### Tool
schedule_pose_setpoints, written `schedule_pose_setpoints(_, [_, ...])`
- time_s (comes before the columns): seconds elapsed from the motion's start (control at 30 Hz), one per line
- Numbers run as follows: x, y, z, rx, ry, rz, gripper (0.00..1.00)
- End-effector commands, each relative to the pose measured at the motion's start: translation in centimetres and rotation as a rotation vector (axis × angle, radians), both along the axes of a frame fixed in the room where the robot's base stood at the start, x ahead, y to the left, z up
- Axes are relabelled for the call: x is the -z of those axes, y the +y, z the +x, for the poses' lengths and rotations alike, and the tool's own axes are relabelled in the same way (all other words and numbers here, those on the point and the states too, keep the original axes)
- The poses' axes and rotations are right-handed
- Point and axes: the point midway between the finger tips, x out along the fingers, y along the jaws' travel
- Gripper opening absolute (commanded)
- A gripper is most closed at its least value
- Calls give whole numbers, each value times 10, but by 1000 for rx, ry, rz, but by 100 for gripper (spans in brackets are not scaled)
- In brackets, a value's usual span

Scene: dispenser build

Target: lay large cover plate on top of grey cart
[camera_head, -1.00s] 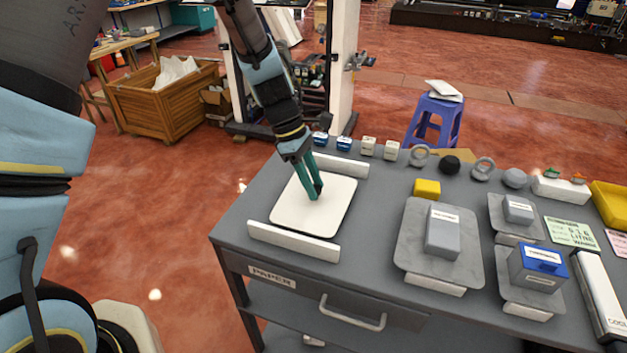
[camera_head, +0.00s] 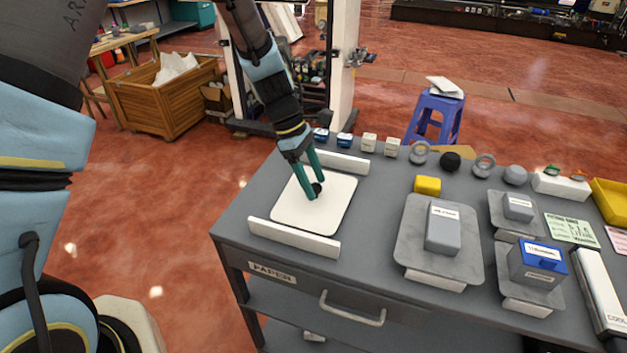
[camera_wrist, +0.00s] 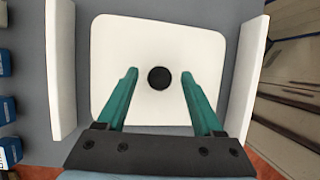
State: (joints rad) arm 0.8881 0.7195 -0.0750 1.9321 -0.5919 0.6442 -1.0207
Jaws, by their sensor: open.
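The large cover plate (camera_head: 295,213) is a white rounded square with a small black knob (camera_head: 318,188) at its middle. It lies flat on the grey cart's top (camera_head: 375,190), between two white bars. In the wrist view my gripper (camera_wrist: 159,76) is open too.
White bars (camera_head: 293,237) (camera_head: 335,162) flank the plate. Small cubes and rings line the back edge. A purple stool (camera_head: 435,115) stands behind the cart.

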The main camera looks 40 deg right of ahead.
Motion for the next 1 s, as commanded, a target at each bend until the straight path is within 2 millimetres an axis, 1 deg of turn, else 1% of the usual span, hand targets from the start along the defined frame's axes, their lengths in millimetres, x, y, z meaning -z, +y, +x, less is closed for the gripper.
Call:
schedule_pose_setpoints(0.17, [-24,4,11,-2,-5,-5,68])
schedule_pose_setpoints(0.4, [-71,13,28,0,-4,-5,68])
schedule_pose_setpoints(0.5, [-87,16,34,-2,-4,-4,68])
schedule_pose_setpoints(0.6, [-98,18,38,-1,-3,-3,68])
schedule_pose_setpoints(0.77, [-108,20,41,-1,-2,-1,68])
schedule_pose_setpoints(0.93, [-109,21,41,0,-1,0,68])
schedule_pose_setpoints(1.0, [-109,25,44,1,-7,-2,68])
